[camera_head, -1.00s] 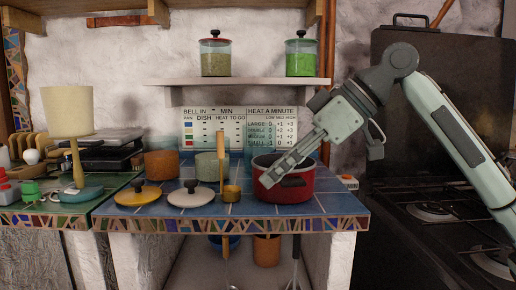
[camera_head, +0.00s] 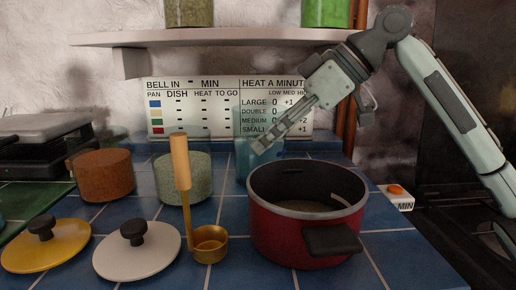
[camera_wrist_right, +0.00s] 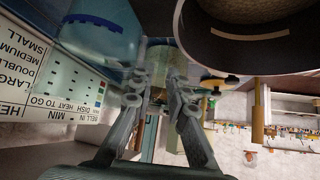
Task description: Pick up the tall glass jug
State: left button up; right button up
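A see-through blue glass vessel (camera_head: 257,168), which I take for the tall glass jug, stands behind the red pot (camera_head: 300,240). The pot and my gripper hide part of it. In the right wrist view the blue glass (camera_wrist_right: 98,38), with dark blue marks, is at the upper left, beside the fingers and not between them. My right gripper (camera_head: 268,143) comes in from the right; its tips overlap the top of the glass in the head view. In the right wrist view the gripper (camera_wrist_right: 157,92) is open and empty. Contact cannot be told. My left gripper is out of view.
The pot is close in front. A speckled green-grey pot (camera_head: 182,180), a brown pot (camera_head: 104,176), a brass ladle (camera_head: 209,246), a white lid (camera_head: 136,255) and a yellow lid (camera_head: 44,250) crowd the left. A heat chart (camera_head: 215,107) and shelf (camera_head: 200,38) are behind.

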aim_at(246, 178)
jog(key=x, duration=0.6)
jog(key=shift+s+f, duration=0.25)
jog(key=shift+f, duration=0.3)
grip_shut()
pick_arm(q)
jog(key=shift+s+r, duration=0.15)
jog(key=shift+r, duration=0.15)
